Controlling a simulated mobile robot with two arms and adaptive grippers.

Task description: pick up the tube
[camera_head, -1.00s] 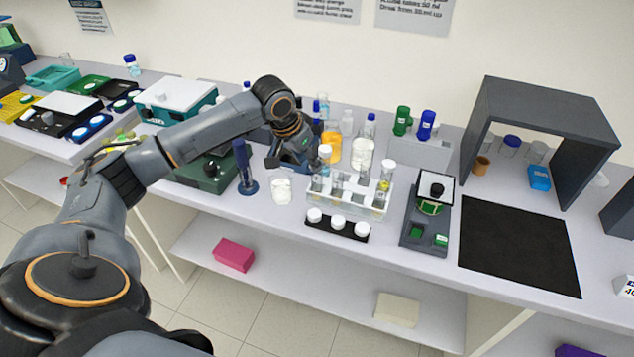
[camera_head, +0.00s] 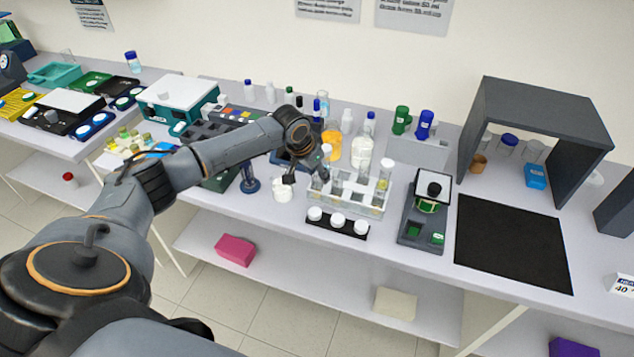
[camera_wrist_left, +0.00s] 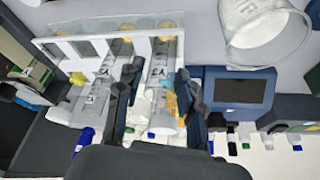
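A clear rack (camera_head: 345,207) holding several upright tubes stands mid-bench in the head view; it also shows in the left wrist view (camera_wrist_left: 52,47). In the wrist view one clear tube (camera_wrist_left: 162,72) with a printed label lies between the two dark fingers of my left gripper (camera_wrist_left: 158,92). The fingers are apart, with a visible gap beside the tube. Another labelled tube (camera_wrist_left: 104,78) is just left of the fingers. In the head view my left gripper (camera_head: 304,179) is low at the rack's left end, partly hidden by its own arm. My right gripper is not in view.
A small beaker (camera_head: 282,194) stands close to the gripper's left. A black strip with white-capped vials (camera_head: 338,225) lies in front of the rack. Bottles, including an orange one (camera_head: 331,146), stand behind. A balance-like device (camera_head: 424,222) and black mat (camera_head: 513,242) are right.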

